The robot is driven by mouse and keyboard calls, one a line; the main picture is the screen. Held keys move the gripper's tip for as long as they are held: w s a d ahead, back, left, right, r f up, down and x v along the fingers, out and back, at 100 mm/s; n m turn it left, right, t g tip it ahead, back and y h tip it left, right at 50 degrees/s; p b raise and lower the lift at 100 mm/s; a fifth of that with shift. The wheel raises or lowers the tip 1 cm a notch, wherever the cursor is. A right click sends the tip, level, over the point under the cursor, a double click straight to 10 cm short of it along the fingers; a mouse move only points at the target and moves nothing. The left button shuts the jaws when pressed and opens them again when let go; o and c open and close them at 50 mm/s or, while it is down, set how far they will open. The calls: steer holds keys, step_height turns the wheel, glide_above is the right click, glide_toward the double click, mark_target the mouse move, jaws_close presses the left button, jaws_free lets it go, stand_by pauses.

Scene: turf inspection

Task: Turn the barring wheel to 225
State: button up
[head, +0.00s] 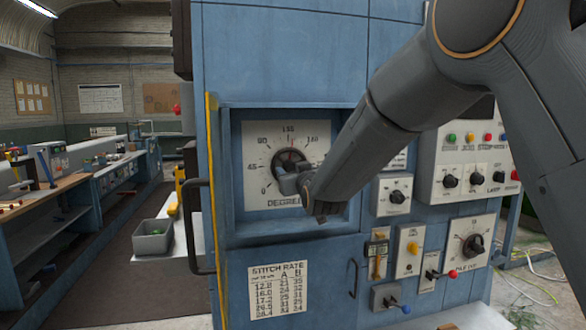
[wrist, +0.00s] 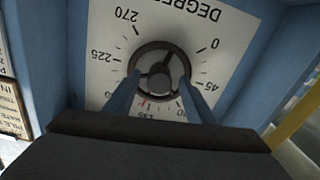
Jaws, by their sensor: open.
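The barring wheel (head: 289,158) is a dark, round, spoked wheel at the centre of a white degree dial plate (head: 254,190), inside a recess in a blue machine. In the wrist view the wheel (wrist: 160,66) appears with the dial upside down; 225 is on its left and 0 on its right. A small red mark shows at the wheel's edge near 135. My gripper (wrist: 160,84) is open, its two blue fingers on either side of the wheel. I cannot tell whether they touch the rim. In the head view my gripper (head: 290,182) covers the wheel's lower part.
The recess walls surround the dial closely. To its right are a switch panel (head: 394,196), a rotary dial box (head: 470,245) and small levers with coloured knobs. A stitch rate chart (head: 278,291) is below. A grey bin (head: 152,240) stands at left, beside a clear aisle.

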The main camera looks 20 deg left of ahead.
steer(key=shift+w, duration=0.1)
steer(key=shift+c, duration=0.3)
steer(key=c, duration=1)
steer(key=shift+m+b, duration=0.3)
steer(key=shift+b, duration=0.15)
